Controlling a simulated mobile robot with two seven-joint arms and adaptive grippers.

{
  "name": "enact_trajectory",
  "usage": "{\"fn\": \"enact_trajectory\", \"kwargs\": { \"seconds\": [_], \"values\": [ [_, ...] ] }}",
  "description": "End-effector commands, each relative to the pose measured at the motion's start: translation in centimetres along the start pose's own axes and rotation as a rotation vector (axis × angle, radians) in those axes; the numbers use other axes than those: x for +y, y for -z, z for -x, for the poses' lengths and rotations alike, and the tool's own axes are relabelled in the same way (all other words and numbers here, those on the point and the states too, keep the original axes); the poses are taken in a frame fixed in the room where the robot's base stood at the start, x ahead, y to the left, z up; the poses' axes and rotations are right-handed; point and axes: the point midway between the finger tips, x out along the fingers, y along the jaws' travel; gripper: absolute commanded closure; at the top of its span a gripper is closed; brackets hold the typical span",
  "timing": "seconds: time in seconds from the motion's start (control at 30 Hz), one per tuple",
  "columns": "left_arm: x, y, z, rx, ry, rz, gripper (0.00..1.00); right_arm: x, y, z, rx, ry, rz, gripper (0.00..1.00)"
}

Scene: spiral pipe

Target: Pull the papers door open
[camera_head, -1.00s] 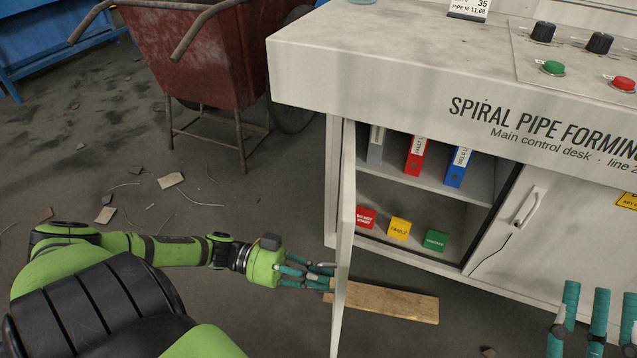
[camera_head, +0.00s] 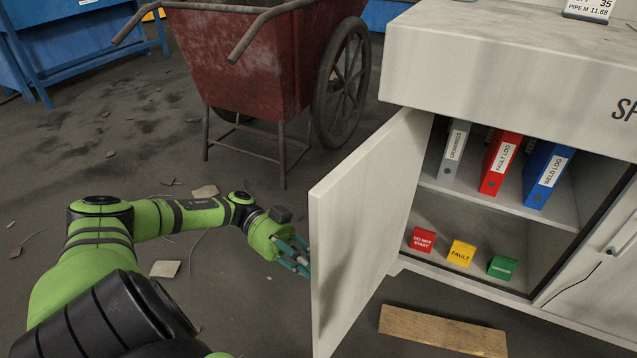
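The papers door (camera_head: 365,225) is a pale panel on the left of the control desk. It stands swung wide open toward the lower left, with its inner side and the cabinet's inside in view. My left gripper (camera_head: 304,262) is at the door's outer side, near its free edge. Its teal fingers are partly hidden behind the door, so I cannot tell whether they hold a handle. No handle shows on this door. My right gripper is out of view.
The cabinet shelf (camera_head: 485,197) holds grey, red and blue binders. Red, yellow and green blocks stand below. A wooden plank (camera_head: 443,331) lies on the floor in front. A red cart (camera_head: 245,70) stands behind the door. The desk top (camera_head: 520,50) juts out above.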

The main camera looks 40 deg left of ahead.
Motion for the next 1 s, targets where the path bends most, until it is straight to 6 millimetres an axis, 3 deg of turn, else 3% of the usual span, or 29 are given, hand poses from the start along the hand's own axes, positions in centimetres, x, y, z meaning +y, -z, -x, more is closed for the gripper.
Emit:
{"fn": "enact_trajectory", "kwargs": {
  "seconds": [0.2,0.63,0.67,0.7,1.0],
  "values": [
    [-0.08,-0.24,0.98,-0.004,0.0,0.004,1.0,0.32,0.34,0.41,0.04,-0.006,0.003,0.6],
    [-0.14,-0.15,1.14,-0.005,0.001,0.004,1.0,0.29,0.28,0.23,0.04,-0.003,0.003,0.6],
    [-0.14,-0.15,1.14,-0.005,0.001,0.004,0.75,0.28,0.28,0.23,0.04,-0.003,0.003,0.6],
    [-0.14,-0.15,1.13,-0.005,0.001,0.004,0.59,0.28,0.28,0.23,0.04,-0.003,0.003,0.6],
    [-0.19,-0.06,1.13,-0.002,0.002,0.002,0.58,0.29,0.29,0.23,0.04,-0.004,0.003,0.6]
  ]
}}
